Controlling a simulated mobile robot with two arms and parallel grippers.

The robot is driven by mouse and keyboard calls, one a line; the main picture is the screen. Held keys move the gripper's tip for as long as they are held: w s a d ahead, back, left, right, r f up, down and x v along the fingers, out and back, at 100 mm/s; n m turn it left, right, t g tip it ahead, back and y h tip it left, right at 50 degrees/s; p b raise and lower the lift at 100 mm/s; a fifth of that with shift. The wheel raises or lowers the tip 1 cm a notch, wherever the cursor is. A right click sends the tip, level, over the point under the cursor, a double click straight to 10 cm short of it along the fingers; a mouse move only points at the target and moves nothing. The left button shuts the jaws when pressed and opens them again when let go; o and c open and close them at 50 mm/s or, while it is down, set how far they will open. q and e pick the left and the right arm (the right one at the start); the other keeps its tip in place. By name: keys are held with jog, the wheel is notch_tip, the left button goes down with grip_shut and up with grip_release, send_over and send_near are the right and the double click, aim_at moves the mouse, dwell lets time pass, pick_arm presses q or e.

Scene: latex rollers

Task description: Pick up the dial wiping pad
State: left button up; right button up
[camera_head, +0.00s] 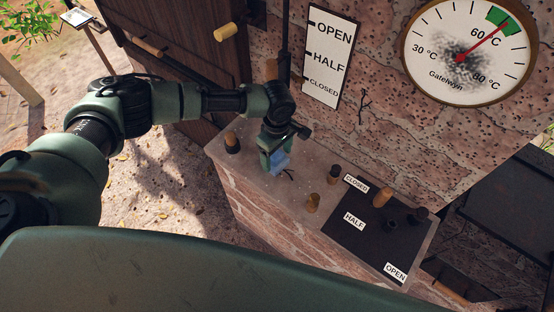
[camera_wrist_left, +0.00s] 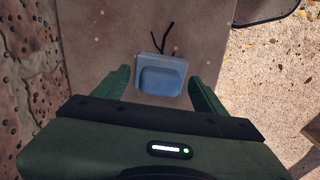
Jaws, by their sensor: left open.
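The dial wiping pad is a light blue block (camera_head: 280,162) on the stone ledge (camera_head: 310,235). In the left wrist view the blue pad (camera_wrist_left: 161,76) lies just ahead of and between the two green fingers. My left gripper (camera_head: 273,160) is open over the ledge, its fingers partly covering the pad in the head view. In the left wrist view the left gripper (camera_wrist_left: 160,95) shows a finger on each side of the pad with gaps; I cannot tell its exact height. My right gripper is not in view.
Dark twigs (camera_wrist_left: 168,40) lie against the pad's far side. A large temperature dial (camera_head: 468,50) with a sooty face hangs on the brick wall.

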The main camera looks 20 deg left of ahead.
aim_at(277, 155)
pick_arm(q)
jog(key=c, duration=1.5)
jog(key=shift+r, duration=0.1)
notch_tip(277, 155, up, 20)
jog(key=b, duration=0.3)
